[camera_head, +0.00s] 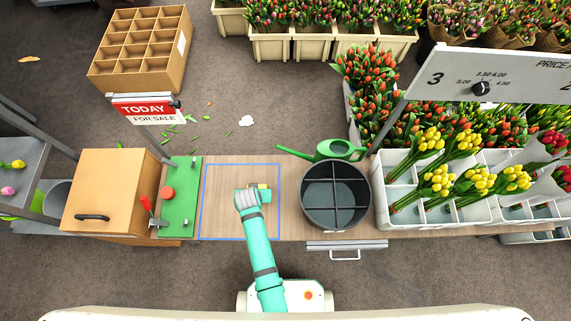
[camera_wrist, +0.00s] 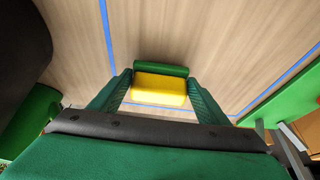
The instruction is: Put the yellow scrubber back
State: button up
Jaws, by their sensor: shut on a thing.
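The yellow scrubber (camera_wrist: 158,90), a yellow block with a green layer on its far side, is between the two fingers of my gripper (camera_wrist: 160,95) in the wrist view. The fingers are shut on it.
A dark round divided bucket (camera_head: 335,222) stands right of the outline, with a green watering can (camera_head: 322,150) behind it. A green board (camera_head: 178,210) with a red-handled clamp and a wooden box (camera_head: 112,195) are left. White tulip crates (camera_head: 382,215) stand far right. The outlined area is otherwise clear.

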jog(key=w+d, duration=0.3)
jog(key=w, duration=0.1)
jog(key=w+d, duration=0.8)
jog(key=w, duration=0.1)
jog(key=shift+d, duration=0.2)
jog(key=shift+d+f, duration=0.1)
jog(key=shift+f, duration=0.65)
jog(key=shift+f, duration=0.1)
jog(key=o, duration=1.1)
jog(key=v, duration=1.2)
